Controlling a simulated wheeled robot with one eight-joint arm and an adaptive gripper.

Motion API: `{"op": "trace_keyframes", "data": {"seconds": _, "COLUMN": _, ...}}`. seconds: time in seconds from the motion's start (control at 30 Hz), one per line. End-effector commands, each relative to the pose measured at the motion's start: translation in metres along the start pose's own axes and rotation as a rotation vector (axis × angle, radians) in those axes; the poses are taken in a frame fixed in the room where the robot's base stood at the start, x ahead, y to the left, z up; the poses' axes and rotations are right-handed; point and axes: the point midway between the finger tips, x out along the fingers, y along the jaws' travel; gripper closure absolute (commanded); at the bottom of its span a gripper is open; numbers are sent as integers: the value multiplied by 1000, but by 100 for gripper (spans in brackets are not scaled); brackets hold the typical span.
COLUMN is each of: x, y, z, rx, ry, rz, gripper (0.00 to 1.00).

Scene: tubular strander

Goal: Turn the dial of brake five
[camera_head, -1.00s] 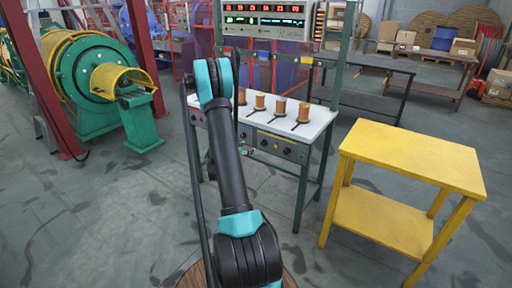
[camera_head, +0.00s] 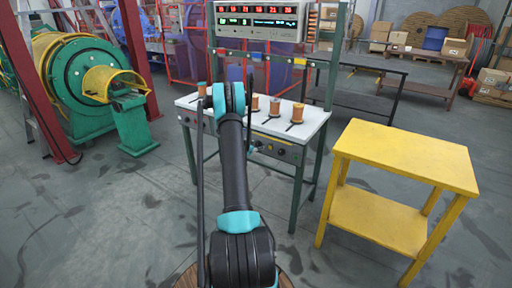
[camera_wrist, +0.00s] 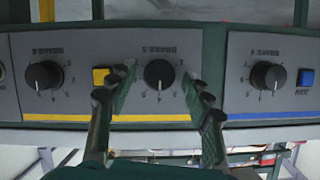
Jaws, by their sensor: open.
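In the wrist view, a black dial (camera_wrist: 159,74) with a pale pointer mark sits on the middle grey panel (camera_wrist: 140,46). My gripper (camera_wrist: 157,82) is open, with one finger on each side of this dial. The fingers look apart from the dial, but I cannot tell how deep they reach. The panel's label looks upside down and is too blurred to read its number. In the head view, my arm hides most of my gripper at the bench front (camera_head: 270,147).
A yellow button (camera_wrist: 101,77) is close to the left finger; a blue button (camera_wrist: 306,78) is further right. Copper spools (camera_head: 274,107) stand on the white bench top (camera_head: 313,118). A yellow table (camera_head: 400,150) stands to the right, with clear floor between.

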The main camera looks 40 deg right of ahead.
Motion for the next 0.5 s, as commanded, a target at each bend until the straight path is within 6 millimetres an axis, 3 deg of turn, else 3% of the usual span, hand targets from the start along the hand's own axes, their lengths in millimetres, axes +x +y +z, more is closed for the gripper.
{"op": "trace_keyframes", "data": {"seconds": 0.3, "x": 3, "y": 0, "z": 0, "rx": 0, "ry": 0, "rz": 0, "gripper": 50}}
{"op": "trace_keyframes", "data": {"seconds": 0.5, "x": 3, "y": 0, "z": 0, "rx": 0, "ry": 0, "rz": 0, "gripper": 73}}
